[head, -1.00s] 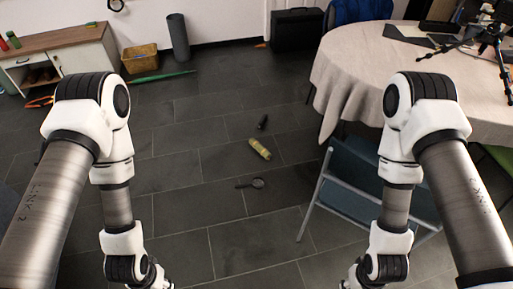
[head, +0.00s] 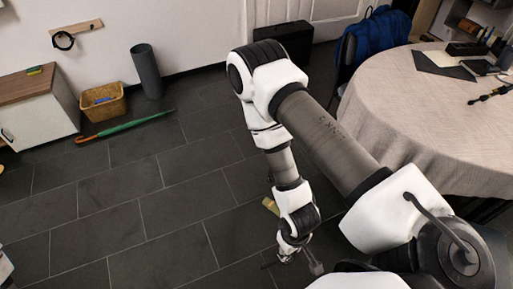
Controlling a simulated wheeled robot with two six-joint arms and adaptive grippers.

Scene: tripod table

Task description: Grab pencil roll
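A small yellow roll, likely the pencil roll (head: 269,204), lies on the dark tiled floor in the head view. My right forearm covers part of it. My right gripper (head: 288,255) hangs low, just below the roll in the picture. It is small and partly hidden by its own wrist, so I cannot tell whether its fingers are open or shut. I cannot see whether it touches the roll. My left gripper is out of view.
A round table (head: 400,110) with a pale cloth stands at the right. A green umbrella (head: 135,125), a yellow basket (head: 103,103) and a grey bin (head: 146,72) are by the wall. A black case (head: 283,42) stands farther back.

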